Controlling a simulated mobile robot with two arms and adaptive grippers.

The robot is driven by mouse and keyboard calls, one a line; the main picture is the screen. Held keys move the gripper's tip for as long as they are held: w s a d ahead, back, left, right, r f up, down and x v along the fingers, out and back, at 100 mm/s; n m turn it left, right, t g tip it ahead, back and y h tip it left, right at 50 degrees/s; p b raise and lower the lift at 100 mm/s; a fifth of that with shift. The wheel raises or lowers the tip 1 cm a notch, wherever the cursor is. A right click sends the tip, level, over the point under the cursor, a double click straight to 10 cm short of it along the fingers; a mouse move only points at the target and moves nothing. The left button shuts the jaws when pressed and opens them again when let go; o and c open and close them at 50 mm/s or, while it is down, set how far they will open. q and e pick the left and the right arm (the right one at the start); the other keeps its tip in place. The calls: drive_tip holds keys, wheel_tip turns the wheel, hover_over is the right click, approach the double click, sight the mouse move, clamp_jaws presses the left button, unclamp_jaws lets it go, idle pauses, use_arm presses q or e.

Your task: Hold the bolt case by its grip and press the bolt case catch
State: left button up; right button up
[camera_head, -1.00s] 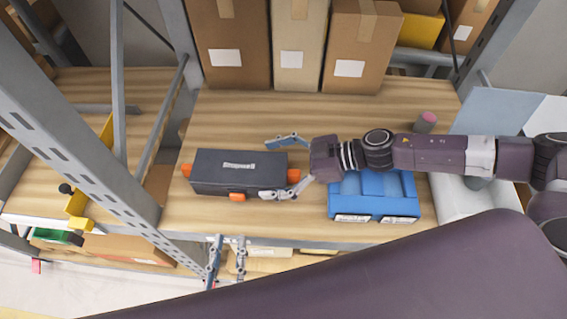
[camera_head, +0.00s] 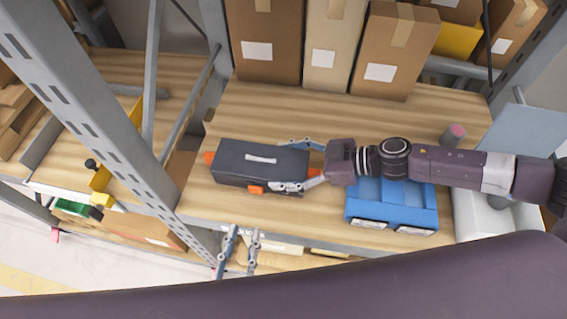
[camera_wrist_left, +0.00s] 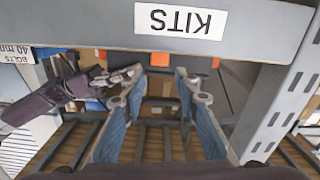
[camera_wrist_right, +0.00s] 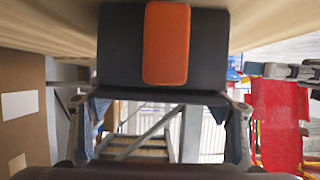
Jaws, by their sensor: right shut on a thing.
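The bolt case (camera_head: 232,166) is a dark grey box with a pale label on top, lying on the wooden shelf in the head view. An orange tab (camera_head: 255,189) shows low on its front, and another orange piece (camera_head: 208,157) on its left end. In the right wrist view an orange block (camera_wrist_right: 166,45) stands out on the dark case. My left gripper (camera_head: 243,231) is open and empty, below and in front of the shelf edge; its fingers (camera_wrist_left: 157,85) show apart in the left wrist view.
A blue bin (camera_head: 385,208) stands right of the case, under my right arm. Tall cartons (camera_head: 325,65) line the back. The shelf's front beam (camera_wrist_left: 100,28), labelled KITS, lies close to my left gripper. A grey rack post (camera_head: 105,140) stands at left.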

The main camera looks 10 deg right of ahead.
use_arm(q)
drive_tip(key=shift+a+m, duration=0.15)
drive_tip(key=shift+m, duration=0.25)
drive_tip(key=c, duration=0.5)
drive_tip(key=shift+w+a+r+m+h, duration=0.15)
drive_tip(key=shift+a+m+h, duration=0.15)
drive_tip(key=shift+m+h, duration=0.5)
drive_tip(key=shift+c, duration=1.1)
drive_tip(key=a+m+h, duration=0.1)
drive_tip(key=m, duration=0.3)
drive_tip(key=a+m+g+h, duration=0.1)
drive_tip(key=m+h, duration=0.1)
drive_tip(key=m, duration=0.2)
drive_tip(key=a+m+g+h, duration=0.1)
drive_tip(key=m+h, duration=0.1)
drive_tip(key=m, duration=0.2)
drive_tip(key=shift+w+r, duration=0.3)
drive_tip(key=shift+r, duration=0.1)
clamp_jaws()
drive_tip(key=shift+s+a+f+m+g+h, duration=0.15)
drive_tip(key=shift+a+m+g+h, duration=0.8)
drive_tip(key=shift+m, duration=1.4)
drive_tip(key=shift+w+a+f+m+g+h, duration=0.25)
drive_tip(key=shift+a+m+g, duration=0.55)
drive_tip(key=shift+m+g, duration=1.05)
drive_tip(key=shift+s+a+f+m+g+h, duration=0.15)
drive_tip(key=shift+a+m+g+h, duration=0.65)
drive_tip(key=shift+m, duration=2)
drive_tip(key=shift+r, duration=0.1)
